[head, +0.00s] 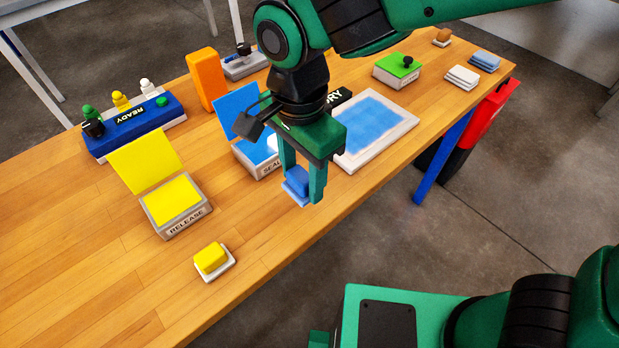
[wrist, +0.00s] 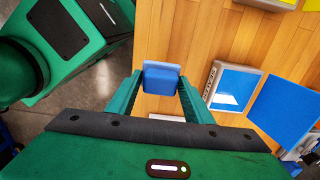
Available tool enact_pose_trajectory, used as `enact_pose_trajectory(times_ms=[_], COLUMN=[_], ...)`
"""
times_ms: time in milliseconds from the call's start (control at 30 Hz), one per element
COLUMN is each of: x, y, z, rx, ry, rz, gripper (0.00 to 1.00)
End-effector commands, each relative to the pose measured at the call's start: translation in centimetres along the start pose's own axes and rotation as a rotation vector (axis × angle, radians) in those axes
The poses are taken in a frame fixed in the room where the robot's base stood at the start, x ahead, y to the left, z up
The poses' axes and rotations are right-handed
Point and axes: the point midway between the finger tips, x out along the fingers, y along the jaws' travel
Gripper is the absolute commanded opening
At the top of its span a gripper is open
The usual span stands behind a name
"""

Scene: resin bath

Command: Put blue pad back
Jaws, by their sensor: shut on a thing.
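The blue pad (head: 296,184) is a small block between the two green fingers of my gripper (head: 304,187). The fingers are shut on its sides. In the wrist view the blue pad (wrist: 160,80) shows between the fingertips, with a pale blue-grey plate (wrist: 164,67) just beyond it. The head view does not clearly show whether the pad rests on that plate or is apart from it. The SEAL box (head: 257,163), with a blue inside and a raised blue lid (head: 238,110), stands behind and left of my gripper, partly hidden by it.
A yellow pad (head: 211,257) sits on a white holder near the front edge. The RELEASE box (head: 180,214) has its yellow lid raised. A white-rimmed tray with a blue surface (head: 372,127) lies right of my gripper. An orange block (head: 206,78) stands behind.

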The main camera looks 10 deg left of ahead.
Motion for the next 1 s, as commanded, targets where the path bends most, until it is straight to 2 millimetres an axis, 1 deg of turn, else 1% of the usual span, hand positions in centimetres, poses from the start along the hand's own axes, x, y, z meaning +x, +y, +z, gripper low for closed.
enact_pose_trajectory(times_ms=[33,200,333,500,600,1000], x=[0.6,1.5,2.2,4.6,5.5,5.9], y=[-0.3,-1.1,-1.2,-1.1,-1.2,-1.2], z=[-0.8,-2.2,-2.5,-2.5,-2.5,-2.5], rx=[0.001,-0.001,-0.003,-0.003,-0.002,-0.001], ry=[0.001,0.000,0.000,0.001,0.001,0.000], rz=[0.003,0.001,0.001,0.004,0.001,0.000], gripper=[0.22,0.22,0.22,0.22,0.22,0.22])
